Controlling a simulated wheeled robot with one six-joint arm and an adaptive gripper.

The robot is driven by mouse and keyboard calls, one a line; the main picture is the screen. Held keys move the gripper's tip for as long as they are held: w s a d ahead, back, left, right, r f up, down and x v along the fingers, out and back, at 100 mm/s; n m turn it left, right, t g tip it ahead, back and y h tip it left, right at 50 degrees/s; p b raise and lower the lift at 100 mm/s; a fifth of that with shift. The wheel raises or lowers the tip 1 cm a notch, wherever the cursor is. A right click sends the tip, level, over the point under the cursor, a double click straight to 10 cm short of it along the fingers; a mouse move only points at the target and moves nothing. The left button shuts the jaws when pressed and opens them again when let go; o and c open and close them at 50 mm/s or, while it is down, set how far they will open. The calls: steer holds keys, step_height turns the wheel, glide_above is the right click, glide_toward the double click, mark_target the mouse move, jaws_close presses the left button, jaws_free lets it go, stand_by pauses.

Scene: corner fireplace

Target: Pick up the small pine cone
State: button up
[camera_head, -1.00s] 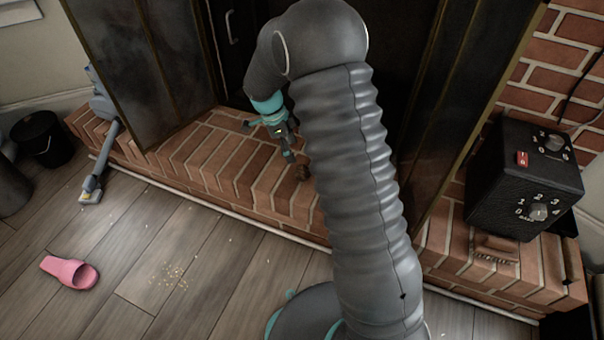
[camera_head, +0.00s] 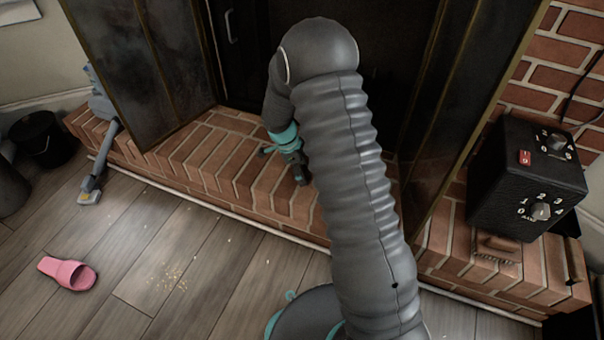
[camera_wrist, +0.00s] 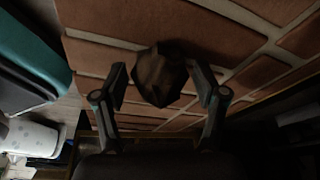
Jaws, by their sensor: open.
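The small pine cone (camera_wrist: 160,75) is a dark brown lump in the wrist view, against the red brick hearth (camera_wrist: 110,20). It lies between the two fingers of my gripper (camera_wrist: 160,88), which are open on either side of it. A narrow gap shows at each side, so the fingers do not look closed on it. In the head view my gripper (camera_head: 299,178) is low over the brick hearth (camera_head: 225,165), partly behind my arm. The pine cone cannot be made out there.
A black box with dials (camera_head: 525,180) and a brown brush-like object (camera_head: 497,248) are on the hearth at right. Dark fireplace doors (camera_head: 140,70) stand behind. A grey vacuum (camera_head: 105,130), a pink slipper (camera_head: 68,272) and a black bucket (camera_head: 42,138) are at left.

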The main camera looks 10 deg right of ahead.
steer(key=c, duration=1.2)
steer(key=shift+o, duration=0.2)
steer(key=shift+r, duration=0.1)
